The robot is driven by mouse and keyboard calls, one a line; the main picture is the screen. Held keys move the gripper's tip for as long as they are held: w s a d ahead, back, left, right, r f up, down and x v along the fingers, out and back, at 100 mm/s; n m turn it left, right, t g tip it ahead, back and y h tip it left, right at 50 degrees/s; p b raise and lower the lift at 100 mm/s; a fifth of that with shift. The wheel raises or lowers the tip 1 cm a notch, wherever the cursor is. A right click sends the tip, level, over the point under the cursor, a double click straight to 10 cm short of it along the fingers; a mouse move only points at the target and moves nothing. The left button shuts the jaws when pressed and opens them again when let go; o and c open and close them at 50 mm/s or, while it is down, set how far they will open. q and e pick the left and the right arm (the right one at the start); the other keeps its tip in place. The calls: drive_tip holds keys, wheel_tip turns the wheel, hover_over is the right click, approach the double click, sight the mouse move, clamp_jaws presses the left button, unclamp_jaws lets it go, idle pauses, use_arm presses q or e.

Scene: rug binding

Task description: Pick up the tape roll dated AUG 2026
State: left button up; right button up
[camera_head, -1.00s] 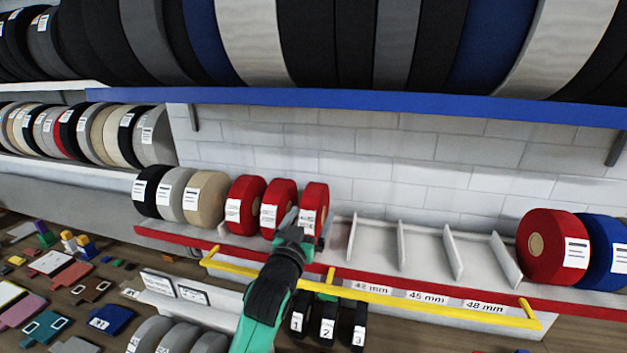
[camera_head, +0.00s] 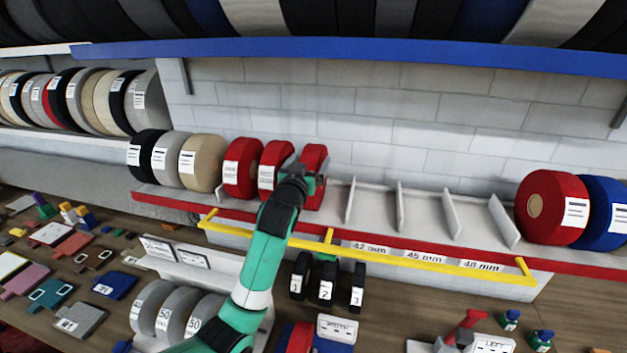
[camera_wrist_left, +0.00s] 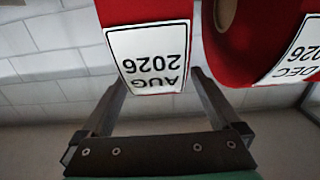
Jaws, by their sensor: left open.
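The tape roll dated AUG 2026 (camera_wrist_left: 148,10) is red, and its white label appears upside down in the left wrist view. In the head view it is the rightmost of three red rolls (camera_head: 316,154) standing on the red-edged shelf. My left gripper (camera_head: 306,181) is open in front of this roll and hides part of it and its label. In the left wrist view the open fingers (camera_wrist_left: 157,84) flank the label's lower edge, one on each side; whether they touch the roll cannot be told. My right gripper is not in view.
A red roll dated DEC 2026 (camera_wrist_left: 262,40) stands close beside the AUG roll. Empty divided slots (camera_head: 425,212) lie to its right, then another red roll (camera_head: 550,205) and a blue roll (camera_head: 604,215). A yellow rail (camera_head: 400,252) runs along the shelf front.

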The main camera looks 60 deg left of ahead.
use_arm(q)
drive_tip(key=p+x, duration=0.1)
drive_tip(key=x, duration=0.3)
drive_tip(key=shift+w+a+f, duration=0.1)
drive_tip(key=shift+w+a, duration=0.05)
drive_tip(key=shift+c, duration=0.3)
clamp_jaws()
